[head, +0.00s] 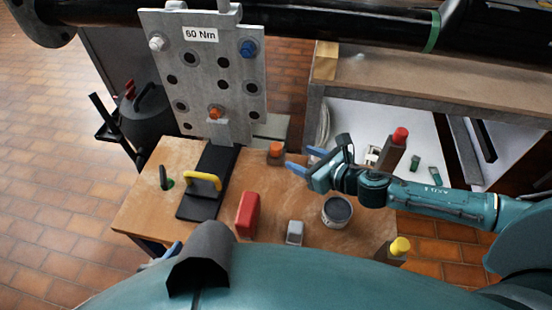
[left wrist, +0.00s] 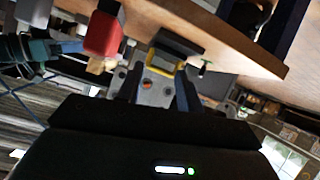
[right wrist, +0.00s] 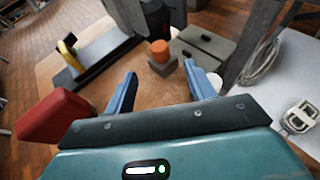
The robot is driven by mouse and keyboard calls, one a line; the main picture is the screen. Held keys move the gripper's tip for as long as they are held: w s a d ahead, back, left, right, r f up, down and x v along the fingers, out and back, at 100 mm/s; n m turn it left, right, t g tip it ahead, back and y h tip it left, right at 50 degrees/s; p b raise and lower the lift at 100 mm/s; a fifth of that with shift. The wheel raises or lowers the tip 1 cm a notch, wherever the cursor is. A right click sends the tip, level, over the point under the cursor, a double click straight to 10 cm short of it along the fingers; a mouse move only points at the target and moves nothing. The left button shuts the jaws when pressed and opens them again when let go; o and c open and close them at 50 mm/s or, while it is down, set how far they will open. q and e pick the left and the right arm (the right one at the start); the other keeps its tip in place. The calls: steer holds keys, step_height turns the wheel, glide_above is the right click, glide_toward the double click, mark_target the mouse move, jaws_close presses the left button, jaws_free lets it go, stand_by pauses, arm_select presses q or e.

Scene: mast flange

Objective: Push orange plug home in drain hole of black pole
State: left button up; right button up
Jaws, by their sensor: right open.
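The orange plug (head: 276,147) stands upright on a small brown block on the wooden table, and it also shows in the right wrist view (right wrist: 160,47). My right gripper (head: 302,165) is open and empty; the plug is beyond its fingertips, between them in the right wrist view (right wrist: 160,82). The black pole (head: 330,22) lies across the top of the head view. I cannot make out its drain hole. My left gripper (left wrist: 157,88) has its dark fingers apart with nothing seen between them; in the head view it is mostly hidden.
A grey plate (head: 205,70) marked 60 Nm holds bolts, one orange. The table (head: 140,215) also bears a yellow-handled black piece (head: 203,183), a red box (head: 247,213), a grey block (head: 295,232) and a round tin (head: 337,211). A shelf (head: 430,85) stands at right.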

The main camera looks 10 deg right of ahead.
mark_target(278, 148)
steer(key=x, duration=0.6)
steer(key=shift+w+a+b, duration=0.1)
steer(key=shift+a+b, duration=0.05)
steer(key=shift+b, duration=0.15)
steer(key=shift+x, duration=0.95)
steer(key=b+x, duration=0.1)
steer(key=x, duration=0.2)
steer(key=shift+w+a, duration=0.15)
steer(key=shift+w, duration=0.2)
steer(key=shift+w+a+f, duration=0.15)
steer(key=shift+w, duration=0.15)
arm_select(q)
steer(key=shift+s+a+t, duration=0.15)
steer(key=shift+a+t, duration=0.15)
steer(key=shift+t, duration=0.1)
steer(key=shift+s, duration=0.1)
arm_select(e)
steer(key=c, duration=1)
steer(key=shift+c, duration=0.6)
